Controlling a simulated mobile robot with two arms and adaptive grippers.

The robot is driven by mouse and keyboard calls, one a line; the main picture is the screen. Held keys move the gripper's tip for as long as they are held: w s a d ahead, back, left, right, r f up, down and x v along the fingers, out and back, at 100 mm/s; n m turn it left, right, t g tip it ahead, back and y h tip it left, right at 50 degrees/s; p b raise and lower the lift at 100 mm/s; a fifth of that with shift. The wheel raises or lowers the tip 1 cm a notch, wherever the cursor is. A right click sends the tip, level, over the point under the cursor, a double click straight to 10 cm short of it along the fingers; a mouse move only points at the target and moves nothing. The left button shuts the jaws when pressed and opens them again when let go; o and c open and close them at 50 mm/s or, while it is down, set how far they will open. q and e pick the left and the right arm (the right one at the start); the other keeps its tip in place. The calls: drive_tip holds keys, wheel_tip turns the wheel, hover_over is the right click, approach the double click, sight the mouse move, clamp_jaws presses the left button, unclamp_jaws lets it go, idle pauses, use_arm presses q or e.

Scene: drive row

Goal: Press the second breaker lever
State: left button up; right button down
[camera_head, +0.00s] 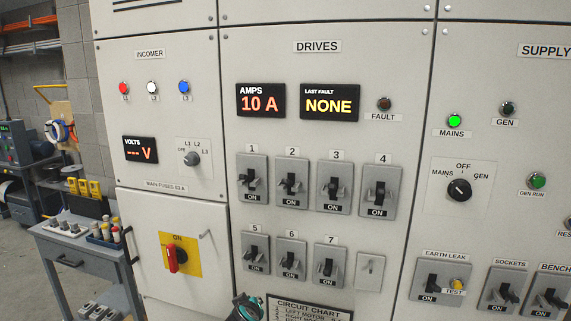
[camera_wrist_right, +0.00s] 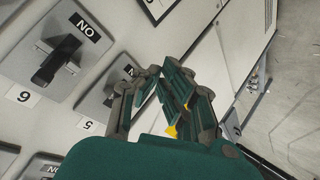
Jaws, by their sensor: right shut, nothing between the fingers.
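The second breaker (camera_head: 291,183), marked 2, is in the top row of the DRIVES panel, between breakers 1 and 3. Its dark lever stands over an ON label. My right gripper (camera_head: 247,304) shows at the bottom edge of the head view, below breaker 5 and well below breaker 2. In the right wrist view my right gripper (camera_wrist_right: 162,72) is shut and empty, with its fingers close beside breaker 5 (camera_wrist_right: 105,92). Contact there cannot be told. Breaker 2 cannot be made out for certain in that view. My left gripper is not in view.
Breaker 1 (camera_head: 252,180) and breaker 3 (camera_head: 333,188) flank breaker 2 closely. Breaker 6 (camera_head: 290,257) is below it; it also shows in the wrist view (camera_wrist_right: 58,62). A red rotary handle (camera_head: 172,255) sticks out at the lower left. A grey cart (camera_head: 85,262) stands further left.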

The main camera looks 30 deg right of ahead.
wheel_tip(320, 180, up, 22)
drive_tip(key=w+d+m+t+h, duration=0.2)
drive_tip(key=m+h, duration=0.1)
drive_tip(key=m, duration=0.1)
drive_tip(key=s+d+r+m+h+p, duration=0.1)
drive_tip(key=s+r+m, duration=0.1)
drive_tip(key=r, duration=0.8)
drive_tip(key=s+d+r+m+g+h+p, duration=0.1)
drive_tip(key=s+r, duration=0.4)
drive_tip(key=r, duration=0.5)
drive_tip(key=d+m+h, duration=0.1)
drive_tip(key=m, duration=0.1)
drive_tip(key=shift+s+m, duration=0.25)
drive_tip(key=shift+m, duration=0.05)
drive_tip(key=shift+r, duration=0.1)
drive_tip(key=shift+w, duration=0.1)
drive_tip(key=p, duration=0.6)
hover_over(288, 183)
drive_tip(key=w, duration=0.1)
drive_tip(key=shift+d+f, duration=0.3)
drive_tip(key=shift+d, duration=0.15)
drive_tip(key=f, duration=0.1)
drive_tip(key=a+f+p, duration=0.1)
drive_tip(key=s+f, duration=0.1)
drive_tip(key=f, duration=0.1)
drive_tip(key=shift+a+p, duration=0.3)
drive_tip(key=shift+p, duration=0.1)
